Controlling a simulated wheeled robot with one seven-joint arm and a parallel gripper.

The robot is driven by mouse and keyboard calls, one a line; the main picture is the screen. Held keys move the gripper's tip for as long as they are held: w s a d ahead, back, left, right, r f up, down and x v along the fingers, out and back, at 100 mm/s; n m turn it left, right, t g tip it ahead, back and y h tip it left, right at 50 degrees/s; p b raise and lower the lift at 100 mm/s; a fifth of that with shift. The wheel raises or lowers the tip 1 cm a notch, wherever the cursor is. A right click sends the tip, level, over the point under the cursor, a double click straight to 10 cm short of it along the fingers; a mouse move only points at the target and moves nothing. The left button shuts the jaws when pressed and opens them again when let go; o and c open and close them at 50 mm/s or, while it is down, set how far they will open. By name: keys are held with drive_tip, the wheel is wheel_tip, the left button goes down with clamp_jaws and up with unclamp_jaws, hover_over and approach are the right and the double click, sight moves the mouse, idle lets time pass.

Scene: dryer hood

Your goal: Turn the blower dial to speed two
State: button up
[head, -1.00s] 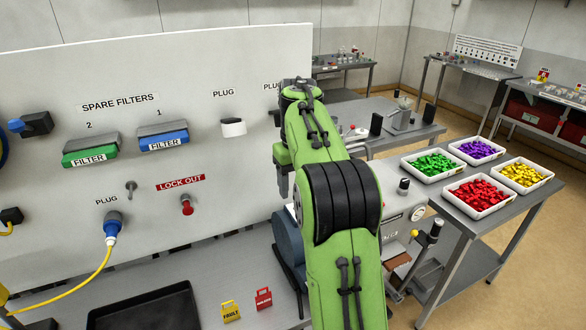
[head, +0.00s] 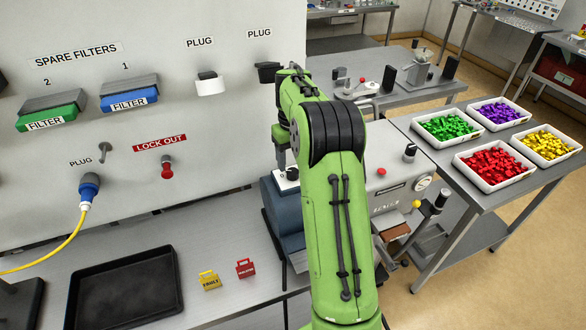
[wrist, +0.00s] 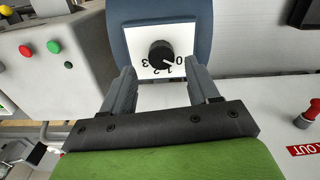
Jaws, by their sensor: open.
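The blower dial (wrist: 161,53) is a round black knob on a white plate marked 0 to 3, seen upside down in the wrist view. Its pale pointer mark appears to lie on the side of 0 and 1; the exact setting is too small to tell. The plate sits on the blue-grey blower (wrist: 116,38). In the head view the dial (head: 292,173) shows just below my gripper (head: 281,158), partly behind my arm. In the wrist view my gripper (wrist: 161,76) is open and empty, its two fingers apart, with the dial beyond the fingertips.
A grey machine (head: 385,178) with red and black buttons stands right of the blower. The white panel (head: 225,125) with filters, plugs and a red lock-out knob (head: 167,168) rises on the left. A black tray (head: 125,290) and two small tags lie on the bench.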

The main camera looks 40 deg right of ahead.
sight(292, 171)
drive_tip(key=f, duration=0.2)
drive_tip(key=shift+s+a+f, duration=0.15)
drive_tip(key=shift+a+f, duration=0.05)
drive_tip(key=shift+f, duration=0.1)
drive_tip(key=shift+d+f, duration=0.1)
drive_tip(key=shift+f, duration=0.2)
drive_tip(key=shift+c, duration=0.2)
drive_tip(key=c, duration=1)
